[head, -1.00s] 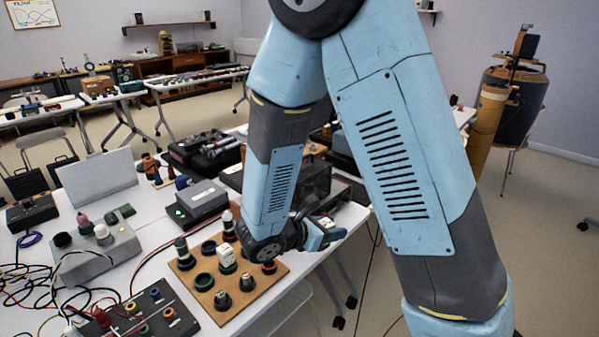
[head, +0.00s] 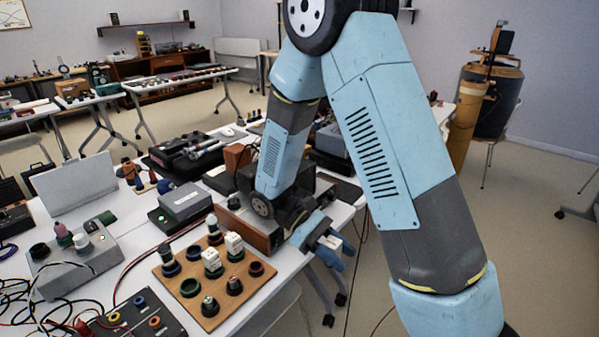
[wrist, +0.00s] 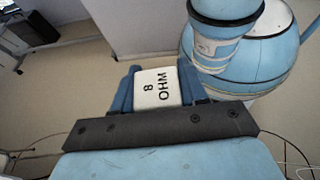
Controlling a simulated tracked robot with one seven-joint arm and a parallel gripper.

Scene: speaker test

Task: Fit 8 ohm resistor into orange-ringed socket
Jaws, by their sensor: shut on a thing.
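My gripper (head: 335,244) is held out to the right of the wooden board, near the table's right edge. The resistor shows only as a small pale patch in the head view. The orange-ringed socket (head: 154,322) is on a dark panel (head: 130,328) at the bottom left of the head view, well away from my gripper. Yellow (head: 113,318) and blue (head: 140,301) ringed sockets sit beside it.
The wooden board (head: 208,317) holds white blocks (head: 234,244), green and dark cups and knobbed parts. A grey box (head: 72,264) with knobs and loose wires stand left. A brown-sided instrument (head: 245,233) sits behind the board, close to my arm. Open floor lies right of the table.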

